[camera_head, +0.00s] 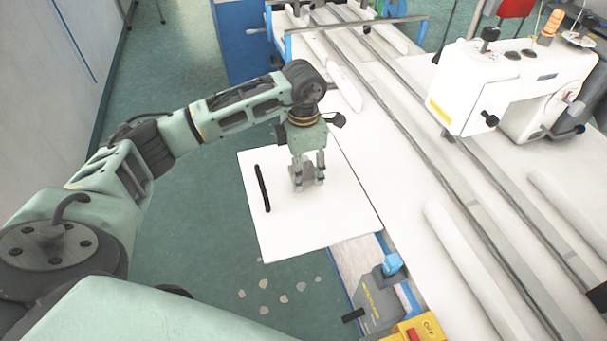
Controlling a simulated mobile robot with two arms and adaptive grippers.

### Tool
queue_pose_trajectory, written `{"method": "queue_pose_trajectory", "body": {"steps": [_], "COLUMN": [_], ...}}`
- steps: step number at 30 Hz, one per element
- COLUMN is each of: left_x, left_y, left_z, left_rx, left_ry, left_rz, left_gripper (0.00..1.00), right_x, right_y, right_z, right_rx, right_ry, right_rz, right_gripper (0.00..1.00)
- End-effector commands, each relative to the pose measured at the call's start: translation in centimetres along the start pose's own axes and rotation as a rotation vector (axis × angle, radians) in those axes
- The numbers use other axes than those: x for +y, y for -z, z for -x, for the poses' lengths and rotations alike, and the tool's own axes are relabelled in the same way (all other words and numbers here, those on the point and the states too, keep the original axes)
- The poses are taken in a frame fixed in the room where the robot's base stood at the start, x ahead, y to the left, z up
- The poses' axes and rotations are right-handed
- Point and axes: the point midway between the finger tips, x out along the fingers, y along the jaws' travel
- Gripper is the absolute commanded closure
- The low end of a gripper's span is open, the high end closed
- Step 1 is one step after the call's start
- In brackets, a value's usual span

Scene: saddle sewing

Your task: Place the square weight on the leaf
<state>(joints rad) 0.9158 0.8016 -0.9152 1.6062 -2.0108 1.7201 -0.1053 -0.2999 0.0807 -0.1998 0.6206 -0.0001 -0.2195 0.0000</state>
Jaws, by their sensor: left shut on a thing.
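My left gripper (309,182) points down over a white square panel (290,228), which looks like the leaf, beside the long white table. It is shut on a small pale grey thing, probably the square weight (309,175), mostly hidden between the fingers. I cannot tell whether the weight touches the panel. A black elongated strip (262,188) lies on the panel left of the gripper. My right gripper is not in view.
A white sewing machine (510,75) stands on the table at the right, near long metal rails (440,165). A grey device (378,298) and a yellow box with a red button (415,331) are at the front. Pale scraps (264,284) lie on the green floor.

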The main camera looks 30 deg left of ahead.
Motion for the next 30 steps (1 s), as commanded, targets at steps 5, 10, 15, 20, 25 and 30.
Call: {"method": "queue_pose_trajectory", "body": {"steps": [5,10,15,20,25,30], "left_x": [-0.1,-0.1,-0.1,-0.1,-0.1,-0.1], "left_y": [0.0,0.0,0.0,0.0,0.1,0.1], "left_z": [-2.3,-3.2,-3.2,-3.7,-3.6,-3.6], "left_rx": [0.002,0.000,0.000,0.003,0.003,0.003], "left_ry": [0.003,0.000,0.000,0.002,0.002,0.002], "left_rz": [0.000,-0.001,-0.001,-0.001,-0.001,-0.001], "left_gripper": [1.00,1.00,1.00,0.48,0.33,0.31], "right_x": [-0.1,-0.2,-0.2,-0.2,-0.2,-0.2], "right_y": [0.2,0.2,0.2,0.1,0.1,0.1], "right_z": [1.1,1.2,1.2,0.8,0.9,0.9], "right_rx": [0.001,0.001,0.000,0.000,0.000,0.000], "right_ry": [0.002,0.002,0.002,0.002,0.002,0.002], "right_rz": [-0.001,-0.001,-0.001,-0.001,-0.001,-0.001], "right_gripper": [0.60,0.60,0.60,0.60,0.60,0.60]}}
